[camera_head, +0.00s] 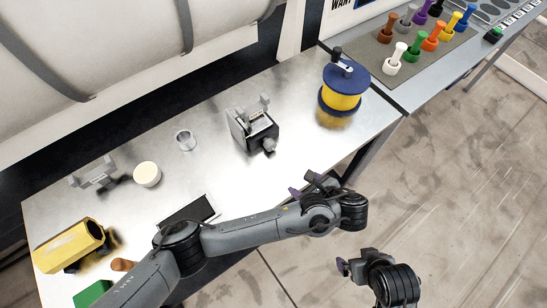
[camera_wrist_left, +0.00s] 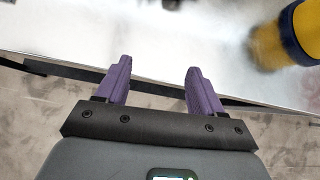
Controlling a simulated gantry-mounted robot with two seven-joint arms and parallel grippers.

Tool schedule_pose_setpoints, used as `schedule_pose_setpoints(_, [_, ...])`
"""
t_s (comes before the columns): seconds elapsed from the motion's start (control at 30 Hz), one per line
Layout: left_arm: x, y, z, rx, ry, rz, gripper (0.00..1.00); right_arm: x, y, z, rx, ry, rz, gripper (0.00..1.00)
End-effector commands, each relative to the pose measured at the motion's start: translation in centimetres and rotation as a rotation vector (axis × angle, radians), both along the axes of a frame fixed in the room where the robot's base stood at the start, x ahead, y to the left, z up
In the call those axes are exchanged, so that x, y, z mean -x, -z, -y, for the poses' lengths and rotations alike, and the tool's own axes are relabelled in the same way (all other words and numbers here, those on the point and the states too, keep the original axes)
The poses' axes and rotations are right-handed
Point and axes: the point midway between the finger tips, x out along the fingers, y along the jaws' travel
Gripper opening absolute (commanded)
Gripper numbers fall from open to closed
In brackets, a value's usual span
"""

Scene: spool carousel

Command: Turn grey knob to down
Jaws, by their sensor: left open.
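A grey and black device (camera_head: 240,130) stands on the metal table, with a grey knob (camera_head: 268,146) on its front lower side. Which way the knob is turned is too small to tell. My left gripper (camera_head: 307,186) is at the table's front edge, to the lower right of the knob and apart from it. In the left wrist view its two purple fingers (camera_wrist_left: 159,82) are spread with nothing between them; the knob cannot be made out there. My right gripper (camera_head: 343,267) is over the floor, away from the table; its finger gap cannot be seen.
A blue and yellow spool (camera_head: 344,88) stands right of the device; it also shows in the left wrist view (camera_wrist_left: 271,45). Bare table surrounds the device.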

Motion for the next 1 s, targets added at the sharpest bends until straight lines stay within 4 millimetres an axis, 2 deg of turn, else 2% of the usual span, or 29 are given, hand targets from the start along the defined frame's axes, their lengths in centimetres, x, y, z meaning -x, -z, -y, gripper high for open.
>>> schedule_pose_setpoints(0.03, [-1.6,0.9,-0.5,-0.094,0.029,0.034,0.67,0.0,1.9,0.0,0.0,0.0,0.001,1.0])
schedule_pose_setpoints(0.1, [-3.2,0.8,-1.2,-0.208,0.06,0.064,0.67,-0.1,2.8,0.0,-0.001,0.0,0.003,1.0])
schedule_pose_setpoints(0.2, [-5.0,0.5,-2.1,-0.332,0.082,0.094,0.67,-0.1,3.7,0.0,-0.001,0.0,0.004,1.0])
schedule_pose_setpoints(0.33, [-6.3,0.1,-2.8,-0.424,0.093,0.116,0.67,-0.1,4.4,-0.1,-0.002,0.0,0.005,1.0])
schedule_pose_setpoints(0.57, [-7.4,0.5,-3.7,-0.456,0.095,0.121,0.67,-0.1,6.0,-0.2,-0.008,0.004,0.006,1.0])
schedule_pose_setpoints(1.0, [-10.3,2.5,-6.4,-0.451,0.094,0.121,0.67,0.0,12.5,-0.3,-0.012,0.005,0.002,1.0])
